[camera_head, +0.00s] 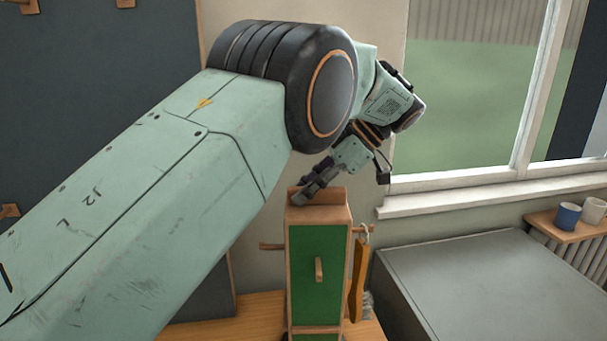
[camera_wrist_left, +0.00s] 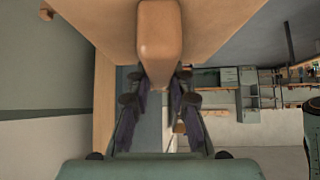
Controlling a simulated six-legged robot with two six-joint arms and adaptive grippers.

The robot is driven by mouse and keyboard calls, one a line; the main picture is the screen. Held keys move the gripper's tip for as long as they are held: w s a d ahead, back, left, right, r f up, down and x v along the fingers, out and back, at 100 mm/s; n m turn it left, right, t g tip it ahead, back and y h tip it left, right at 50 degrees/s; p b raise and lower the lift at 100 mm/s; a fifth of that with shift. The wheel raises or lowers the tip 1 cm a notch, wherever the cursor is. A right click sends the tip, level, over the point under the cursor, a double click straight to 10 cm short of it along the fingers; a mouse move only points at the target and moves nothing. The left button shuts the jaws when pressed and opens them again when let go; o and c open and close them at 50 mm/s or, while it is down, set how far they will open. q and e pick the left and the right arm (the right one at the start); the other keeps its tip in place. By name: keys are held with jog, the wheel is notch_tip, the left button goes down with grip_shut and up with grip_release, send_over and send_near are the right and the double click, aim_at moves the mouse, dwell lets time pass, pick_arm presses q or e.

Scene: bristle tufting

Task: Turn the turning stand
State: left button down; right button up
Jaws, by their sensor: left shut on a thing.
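The turning stand (camera_head: 316,262) is a tall, narrow wooden post with green panels and wooden pegs, upright on a wooden bench top. My right gripper is out of view.
A wooden-handled brush (camera_head: 358,280) hangs from a right-hand peg of the stand. A grey flat-topped cabinet (camera_head: 490,285) is at the right, below the window. A blue cup (camera_head: 568,216) and a pale cup (camera_head: 593,211) stand on a small wooden shelf. The cabinet top is clear.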

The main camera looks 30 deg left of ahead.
pick_arm(q)
jog(key=shift+n+g+p, duration=0.3)
jog(key=shift+n+p, duration=0.1)
jog(key=shift+n, duration=0.1)
jog(key=shift+s+n+g+h+p, duration=0.2)
jog(key=shift+n+g+h+p, duration=0.1)
jog(key=shift+n+h+p, duration=0.15)
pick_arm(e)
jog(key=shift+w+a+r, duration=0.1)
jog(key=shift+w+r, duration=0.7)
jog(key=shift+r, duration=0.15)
pick_arm(q)
jog(key=shift+d+f, duration=0.1)
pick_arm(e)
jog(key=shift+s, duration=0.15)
pick_arm(q)
jog(key=c, duration=1.5)
grip_release()
jog(key=shift+c, duration=0.2)
jog(key=o, duration=0.3)
jog(key=shift+s, duration=0.15)
jog(key=shift+o, duration=0.2)
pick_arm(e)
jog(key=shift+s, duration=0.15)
